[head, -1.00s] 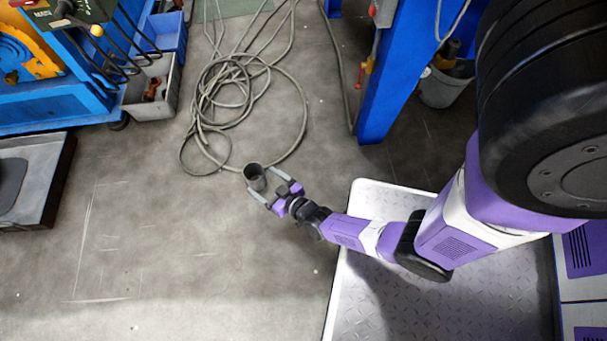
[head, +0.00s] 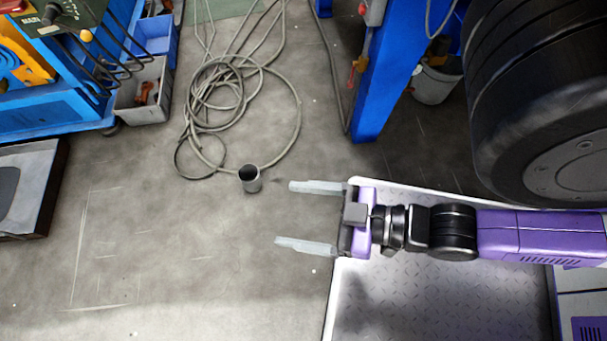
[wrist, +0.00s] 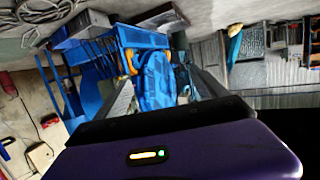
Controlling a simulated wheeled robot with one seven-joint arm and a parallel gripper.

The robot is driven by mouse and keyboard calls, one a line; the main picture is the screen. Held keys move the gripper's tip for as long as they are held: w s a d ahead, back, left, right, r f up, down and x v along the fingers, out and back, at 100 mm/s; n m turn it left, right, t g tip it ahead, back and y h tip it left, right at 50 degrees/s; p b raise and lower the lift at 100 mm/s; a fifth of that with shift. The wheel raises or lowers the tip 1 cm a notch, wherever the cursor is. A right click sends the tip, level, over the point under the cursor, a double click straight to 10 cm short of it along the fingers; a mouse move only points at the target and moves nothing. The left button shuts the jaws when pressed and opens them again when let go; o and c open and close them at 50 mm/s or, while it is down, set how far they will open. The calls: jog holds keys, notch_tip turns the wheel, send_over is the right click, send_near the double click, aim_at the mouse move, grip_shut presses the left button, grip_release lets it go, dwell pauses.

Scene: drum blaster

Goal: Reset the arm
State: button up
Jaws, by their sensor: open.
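My gripper (head: 308,216) is open and empty in the head view. Its two grey fingers point left, well apart, above the floor and the left edge of the metal plate. A dark grey cup (head: 250,179) stands upright on the floor to the left of the upper fingertip, apart from it. In the wrist view my gripper (wrist: 160,88) shows its two fingers spread, with blue equipment (wrist: 160,60) seen beyond them and nothing held between them.
A coiled cable (head: 225,90) lies on the floor behind the cup. A blue post (head: 380,85) and a bucket (head: 437,82) stand at the upper right. A grey bin (head: 145,95) is at the upper left. A diamond-patterned metal plate (head: 430,300) lies below my arm. Floor at lower left is clear.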

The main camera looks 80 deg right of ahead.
jog(key=shift+s+a+r, duration=0.2)
jog(key=shift+s+r, duration=0.05)
jog(key=shift+r, duration=0.25)
jog(key=shift+s+a+r, duration=0.15)
jog(key=shift+s+r, duration=0.05)
jog(key=shift+r, duration=0.3)
notch_tip(320, 180, up, 39)
jog(key=p, duration=3.9)
jog(key=shift+c, duration=0.4)
